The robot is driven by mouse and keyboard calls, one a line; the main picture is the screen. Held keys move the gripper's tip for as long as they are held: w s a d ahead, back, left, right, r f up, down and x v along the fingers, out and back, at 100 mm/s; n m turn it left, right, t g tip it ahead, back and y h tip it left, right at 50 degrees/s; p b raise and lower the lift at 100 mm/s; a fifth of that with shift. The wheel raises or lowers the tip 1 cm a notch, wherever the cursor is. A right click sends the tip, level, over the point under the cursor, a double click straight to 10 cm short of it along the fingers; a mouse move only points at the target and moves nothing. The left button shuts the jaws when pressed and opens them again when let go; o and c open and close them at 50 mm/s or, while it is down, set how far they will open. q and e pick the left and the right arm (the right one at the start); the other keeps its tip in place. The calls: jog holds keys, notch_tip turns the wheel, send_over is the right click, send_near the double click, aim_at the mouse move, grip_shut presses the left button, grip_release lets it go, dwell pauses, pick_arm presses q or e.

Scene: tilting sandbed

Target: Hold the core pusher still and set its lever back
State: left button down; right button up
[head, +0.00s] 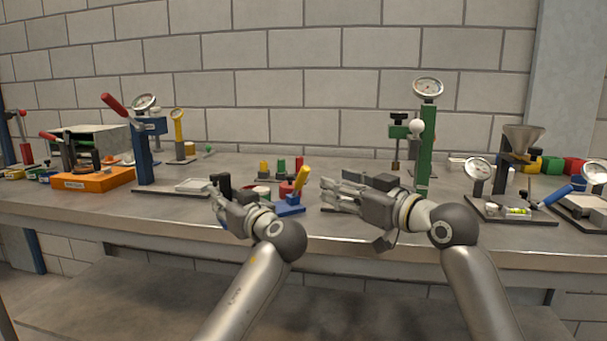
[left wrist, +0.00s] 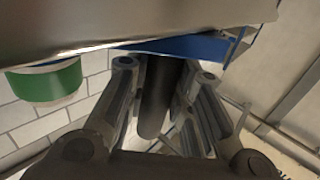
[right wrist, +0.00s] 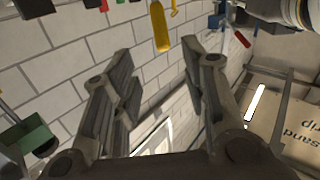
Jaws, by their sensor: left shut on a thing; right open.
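The core pusher appears to be the small device with a blue base (head: 290,210) and a yellow lever (head: 302,178), near the table's front edge. The lever leans up and to the right. My left gripper (head: 220,200) is at its left, shut on a black cylindrical grip (left wrist: 160,95). A blue part (left wrist: 185,48) adjoins this grip in the left wrist view; how they join is unclear. My right gripper (head: 331,193) is open and empty, right of the lever and apart from it. A yellow handle (right wrist: 160,27), likely the lever, shows beyond its fingers.
Several small coloured pieces, among them a green one (head: 281,168), stand just behind. A green press stand (head: 424,150) is behind my right gripper. A blue stand with a red handle (head: 145,155) and an orange box (head: 92,181) are at left. A funnel stand (head: 520,150) is at right.

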aim_at(308, 174)
jog(key=x, duration=1.1)
jog(key=shift+w+a+r, duration=0.15)
jog(key=shift+w+a, duration=0.1)
jog(key=shift+a, duration=0.1)
grip_shut()
